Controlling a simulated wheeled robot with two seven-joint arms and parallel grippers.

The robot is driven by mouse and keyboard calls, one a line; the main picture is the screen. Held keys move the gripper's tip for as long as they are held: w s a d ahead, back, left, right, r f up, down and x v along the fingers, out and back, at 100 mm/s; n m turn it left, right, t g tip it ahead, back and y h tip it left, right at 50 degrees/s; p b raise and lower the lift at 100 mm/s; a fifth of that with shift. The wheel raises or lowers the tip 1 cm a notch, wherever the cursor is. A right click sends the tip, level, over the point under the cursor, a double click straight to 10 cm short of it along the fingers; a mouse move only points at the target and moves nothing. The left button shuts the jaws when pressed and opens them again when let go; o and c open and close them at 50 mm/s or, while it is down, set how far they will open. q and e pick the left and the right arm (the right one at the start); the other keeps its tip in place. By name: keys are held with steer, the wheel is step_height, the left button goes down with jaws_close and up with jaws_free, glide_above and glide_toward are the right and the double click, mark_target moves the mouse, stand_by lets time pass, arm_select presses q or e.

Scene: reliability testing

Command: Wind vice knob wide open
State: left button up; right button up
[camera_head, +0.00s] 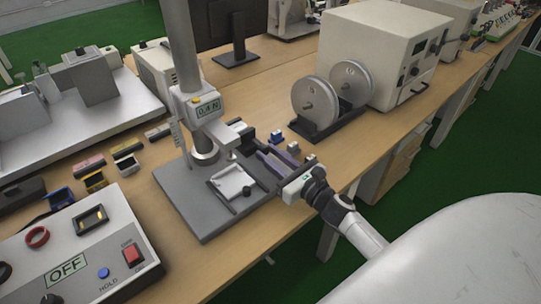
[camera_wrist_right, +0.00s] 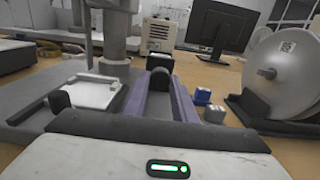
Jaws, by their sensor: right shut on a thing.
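The vice (camera_head: 233,183) is a pale, flat fixture on the grey base plate of a test stand. It also shows at the left of the wrist view (camera_wrist_right: 85,93). My right gripper (camera_head: 262,153) reaches in from the right, beside the vice, with its two purple fingers pointing away from me. My left gripper is not in view.
The stand's column (camera_head: 181,50) and force display (camera_head: 207,107) rise behind the vice. Small blue-and-white blocks (camera_head: 277,136) and a device with two grey discs (camera_head: 318,105) lie right of the gripper. A control box (camera_head: 85,245) stands front left.

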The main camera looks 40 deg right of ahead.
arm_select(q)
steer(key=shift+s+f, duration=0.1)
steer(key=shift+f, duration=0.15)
arm_select(e)
steer(key=shift+n, duration=0.3)
